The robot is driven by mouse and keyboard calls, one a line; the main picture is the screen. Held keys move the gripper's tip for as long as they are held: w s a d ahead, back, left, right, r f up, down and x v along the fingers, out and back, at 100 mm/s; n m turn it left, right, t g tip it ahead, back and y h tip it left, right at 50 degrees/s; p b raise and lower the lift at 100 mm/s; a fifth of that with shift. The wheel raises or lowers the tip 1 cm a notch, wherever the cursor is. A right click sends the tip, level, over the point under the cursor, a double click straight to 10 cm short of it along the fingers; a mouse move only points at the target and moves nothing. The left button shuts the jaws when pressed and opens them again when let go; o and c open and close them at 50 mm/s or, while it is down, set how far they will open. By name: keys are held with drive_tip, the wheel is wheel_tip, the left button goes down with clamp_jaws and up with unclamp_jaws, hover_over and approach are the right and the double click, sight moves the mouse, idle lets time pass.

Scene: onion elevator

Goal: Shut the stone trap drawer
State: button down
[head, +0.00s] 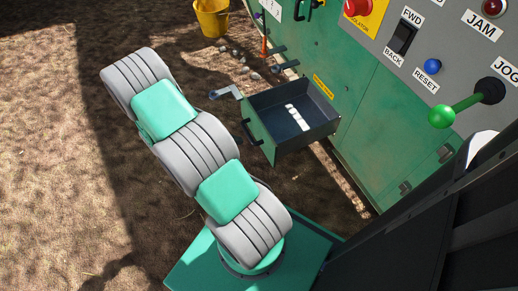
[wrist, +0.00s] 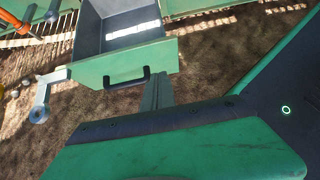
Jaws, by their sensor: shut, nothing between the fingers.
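The stone trap drawer (head: 300,147) is pulled out of the green machine's side. Its tray is dark inside, with bright patches that look like sunlight and no clear stones. In the wrist view its green front (wrist: 125,66) faces me, with a dark bar handle (wrist: 127,79) on it. My gripper (wrist: 159,78) shows there as a grey shut finger pair, just right of the handle and close to the drawer front. I cannot tell whether it touches. In the head view my arm hides the gripper.
A grey lever or bracket (head: 225,92) sticks out beside the drawer, and also shows in the wrist view (wrist: 43,92). Stones (head: 247,68) lie on the ground behind it, near a yellow bucket (head: 212,18). The control panel (head: 440,45) is above right. Open dirt lies left.

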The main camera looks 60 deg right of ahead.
drive_tip(key=b+x, duration=0.1)
drive_tip(key=x, duration=0.3)
drive_tip(key=r+b+x, duration=0.1)
drive_tip(key=b+x, duration=0.1)
drive_tip(key=x, duration=0.2)
drive_tip(key=d+b+x, duration=0.1)
drive_tip(key=b+x, duration=0.1)
drive_tip(key=x, duration=0.2)
drive_tip(key=shift+s+d+r, duration=0.15)
drive_tip(key=shift+s+d, duration=0.15)
drive_tip(key=shift+s, duration=0.2)
drive_tip(key=shift+s+d+r, duration=0.1)
drive_tip(key=shift+d+r, duration=0.05)
drive_tip(key=shift+d, duration=0.1)
